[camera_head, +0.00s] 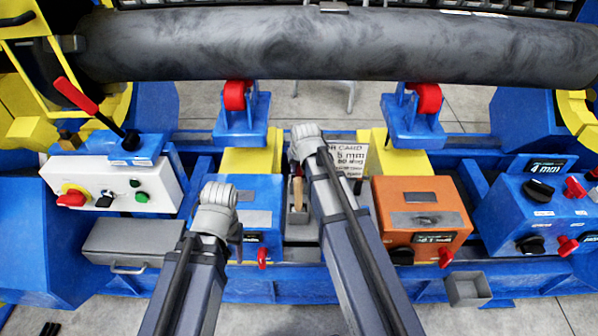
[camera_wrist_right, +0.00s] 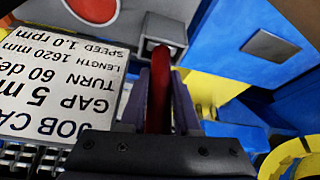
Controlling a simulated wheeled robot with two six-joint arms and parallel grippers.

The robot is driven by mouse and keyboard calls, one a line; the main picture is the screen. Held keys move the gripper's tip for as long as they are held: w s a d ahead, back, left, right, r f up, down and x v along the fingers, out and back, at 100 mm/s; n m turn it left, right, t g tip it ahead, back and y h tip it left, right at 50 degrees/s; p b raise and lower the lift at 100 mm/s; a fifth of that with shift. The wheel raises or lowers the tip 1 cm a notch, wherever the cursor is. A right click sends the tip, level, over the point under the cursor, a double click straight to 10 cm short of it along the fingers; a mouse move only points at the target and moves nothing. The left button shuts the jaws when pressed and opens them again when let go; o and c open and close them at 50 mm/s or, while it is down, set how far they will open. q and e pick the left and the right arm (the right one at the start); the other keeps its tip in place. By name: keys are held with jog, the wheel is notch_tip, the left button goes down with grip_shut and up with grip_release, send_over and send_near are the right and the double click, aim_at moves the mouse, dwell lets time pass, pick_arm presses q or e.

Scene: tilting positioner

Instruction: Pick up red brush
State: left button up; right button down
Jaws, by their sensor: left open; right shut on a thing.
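The red brush (camera_wrist_right: 158,108) shows in the right wrist view as a red handle between the two dark fingers of my right gripper (camera_wrist_right: 161,78). The gripper is shut on it. The handle's far end is close to a small grey square socket; I cannot tell whether it touches.
A wooden-handled tool (camera_head: 297,192) stands in a grey holder left of my right arm. A job card (camera_head: 348,158) stands behind that arm. An orange box (camera_head: 418,212) and a blue box (camera_head: 262,192) flank it. A large dark pipe (camera_head: 330,45) spans the back.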

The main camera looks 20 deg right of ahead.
jog(key=shift+r, duration=0.1)
notch_tip(320, 180, up, 10)
jog(key=p, duration=1)
notch_tip(320, 180, up, 14)
jog(key=p, duration=1.4)
notch_tip(320, 180, down, 10)
jog(key=b, duration=0.9)
jog(key=shift+b, duration=0.35)
jog(key=shift+r, duration=0.15)
jog(key=shift+r, duration=0.1)
